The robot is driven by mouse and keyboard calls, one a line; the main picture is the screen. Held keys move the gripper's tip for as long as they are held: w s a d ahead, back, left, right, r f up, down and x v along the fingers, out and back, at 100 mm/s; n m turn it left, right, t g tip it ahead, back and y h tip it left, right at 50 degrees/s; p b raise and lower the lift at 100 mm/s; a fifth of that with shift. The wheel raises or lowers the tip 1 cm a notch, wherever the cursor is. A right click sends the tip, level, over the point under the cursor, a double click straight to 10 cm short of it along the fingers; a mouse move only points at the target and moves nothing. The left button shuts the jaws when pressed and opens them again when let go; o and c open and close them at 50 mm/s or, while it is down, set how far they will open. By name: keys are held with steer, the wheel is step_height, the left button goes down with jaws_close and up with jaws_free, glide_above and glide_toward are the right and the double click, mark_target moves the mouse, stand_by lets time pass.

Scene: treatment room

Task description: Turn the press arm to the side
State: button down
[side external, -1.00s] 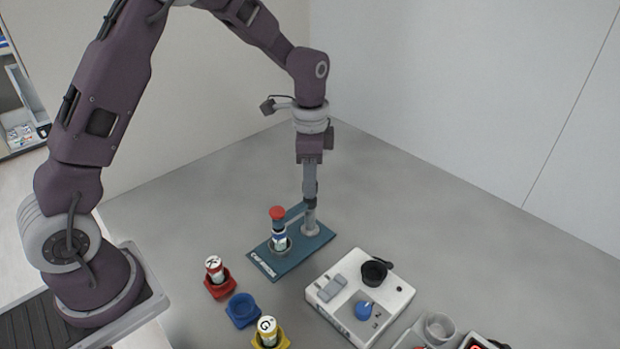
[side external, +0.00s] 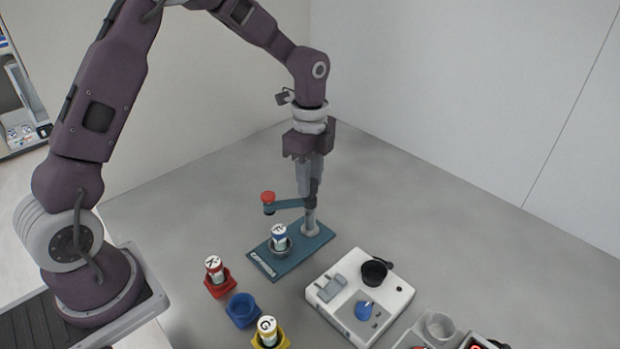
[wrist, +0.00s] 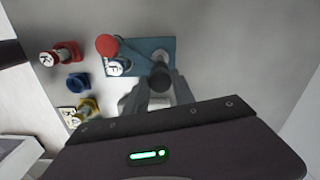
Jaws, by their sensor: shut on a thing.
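The press has a teal base plate (side external: 283,262), an upright grey post (side external: 310,222) and a teal press arm (side external: 290,204) ending in a red knob (side external: 268,197). The arm points left from the post. In the wrist view the red knob (wrist: 107,45) lies up and left of the post's dark round top (wrist: 160,77). A white-capped vial with a blue band (side external: 279,237) stands in the cup on the base, with its cap uncovered. My gripper (side external: 310,198) points down and is shut on the press arm at its post end. The exact contact is partly hidden by the fingers.
A red holder (side external: 221,288) and a yellow holder (side external: 271,342) each carry a vial; the blue holder (side external: 243,311) between them is empty. A white device (side external: 338,317) with a black cup (side external: 374,272) stands at right. The table behind the press is clear.

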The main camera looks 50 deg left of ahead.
steer(key=m, duration=0.4)
steer(key=shift+w+r, duration=0.1)
steer(key=shift+m, duration=2.4)
steer(key=c, duration=1.1)
jaws_free()
steer(key=shift+o, duration=0.2)
